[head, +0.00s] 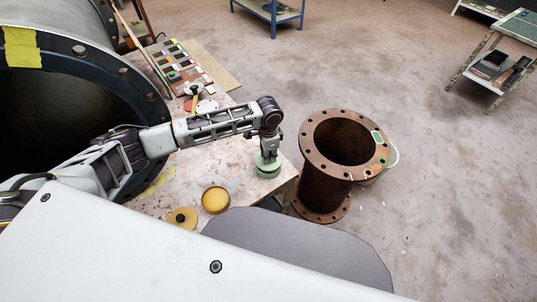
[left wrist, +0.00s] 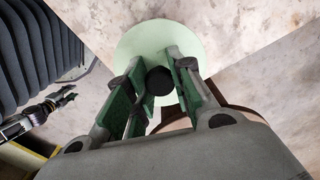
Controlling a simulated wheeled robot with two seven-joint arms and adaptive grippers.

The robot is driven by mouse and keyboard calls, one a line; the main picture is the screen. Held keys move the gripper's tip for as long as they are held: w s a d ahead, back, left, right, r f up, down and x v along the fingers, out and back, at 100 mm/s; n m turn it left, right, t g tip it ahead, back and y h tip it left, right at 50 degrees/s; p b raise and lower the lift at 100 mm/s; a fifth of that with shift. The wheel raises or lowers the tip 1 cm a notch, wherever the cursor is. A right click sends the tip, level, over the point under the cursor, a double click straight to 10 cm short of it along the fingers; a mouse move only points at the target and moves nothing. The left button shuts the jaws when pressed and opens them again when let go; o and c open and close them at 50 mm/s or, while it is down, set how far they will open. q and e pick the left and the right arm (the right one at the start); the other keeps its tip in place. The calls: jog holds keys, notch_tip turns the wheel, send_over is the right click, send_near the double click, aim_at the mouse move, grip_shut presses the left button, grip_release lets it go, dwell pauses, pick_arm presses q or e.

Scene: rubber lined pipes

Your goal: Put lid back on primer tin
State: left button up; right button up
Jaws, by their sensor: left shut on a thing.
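A round green tin (head: 268,170) stands near the table's right corner. Its pale green round top (left wrist: 145,42), with a black knob (left wrist: 159,81), shows in the left wrist view. My left gripper (head: 268,150) points down over it, shut on the knob, its fingers on either side (left wrist: 160,88). I cannot tell whether the green top is seated or slightly raised. An open yellow tin (head: 215,200) stands nearer, and a yellow lid (head: 183,218) with a dark knob lies beside it. A dark arm-like shape at the left of the wrist view may be my right gripper; it is unclear.
A rusty flanged pipe (head: 322,188) stands upright on the floor just right of the table. A large dark lined pipe (head: 147,91) is at the left. Colour sample tiles (head: 183,65) lie at the table's back. Open floor lies to the right.

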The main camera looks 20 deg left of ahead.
pick_arm(q)
jog(key=shift+f, duration=1.05)
pick_arm(e)
jog(key=shift+w, duration=0.1)
jog(key=shift+a, duration=0.15)
pick_arm(q)
jog(key=shift+p, duration=0.9)
pick_arm(e)
jog(key=shift+r, duration=0.95)
pick_arm(q)
jog(key=shift+f+p, duration=0.15)
jog(key=shift+p, duration=1.05)
pick_arm(e)
jog(key=shift+r, duration=1.2)
dwell(1.2)
dwell(0.3)
pick_arm(q)
jog(key=o, duration=1)
jog(key=shift+o, duration=0.2)
jog(key=o, duration=0.5)
jog(key=shift+c, duration=0.2)
